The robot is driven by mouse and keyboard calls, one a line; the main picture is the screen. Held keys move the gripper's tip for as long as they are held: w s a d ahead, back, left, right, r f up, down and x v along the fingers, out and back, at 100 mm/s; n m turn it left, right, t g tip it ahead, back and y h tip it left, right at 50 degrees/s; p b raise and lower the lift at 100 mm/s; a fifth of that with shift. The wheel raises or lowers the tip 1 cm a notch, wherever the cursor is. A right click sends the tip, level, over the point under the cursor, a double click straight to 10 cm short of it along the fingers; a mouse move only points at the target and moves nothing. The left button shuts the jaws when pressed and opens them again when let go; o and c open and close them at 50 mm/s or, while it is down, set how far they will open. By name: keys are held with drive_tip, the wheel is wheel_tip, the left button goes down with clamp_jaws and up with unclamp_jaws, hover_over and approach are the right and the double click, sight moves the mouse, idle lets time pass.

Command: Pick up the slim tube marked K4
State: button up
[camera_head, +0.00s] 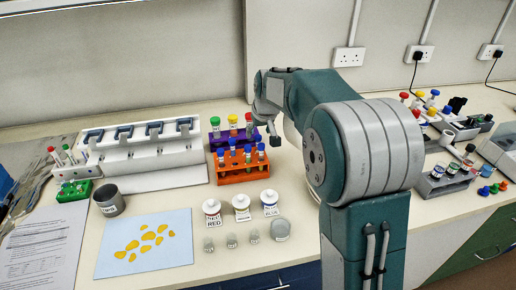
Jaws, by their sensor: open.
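No label K4 can be read at this size, so I cannot tell which tube carries it. Slim capped tubes stand in an orange rack (240,176) at the centre, mostly with blue caps. A purple rack (216,139) just behind it holds tubes with green, yellow and red caps. My gripper (272,138) hangs at the right end of the purple and orange racks, small and partly dark. It is open, with no tube seen in it. My arm hides the bench behind it.
A white pipette stand (150,155) is left of the racks. A grey cup (109,200), a blue sheet (145,255) with yellow pieces, labelled bottles (241,207) and small glass jars (231,240) are in front. More racks (447,180) and loose caps stand at right.

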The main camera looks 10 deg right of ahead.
sight(258, 137)
drive_tip(key=x, duration=0.5)
drive_tip(key=shift+w+d+r, duration=0.1)
drive_tip(key=shift+w+d, duration=0.05)
drive_tip(key=shift+d, duration=0.05)
drive_tip(key=c, duration=0.9)
drive_tip(key=shift+c, duration=0.2)
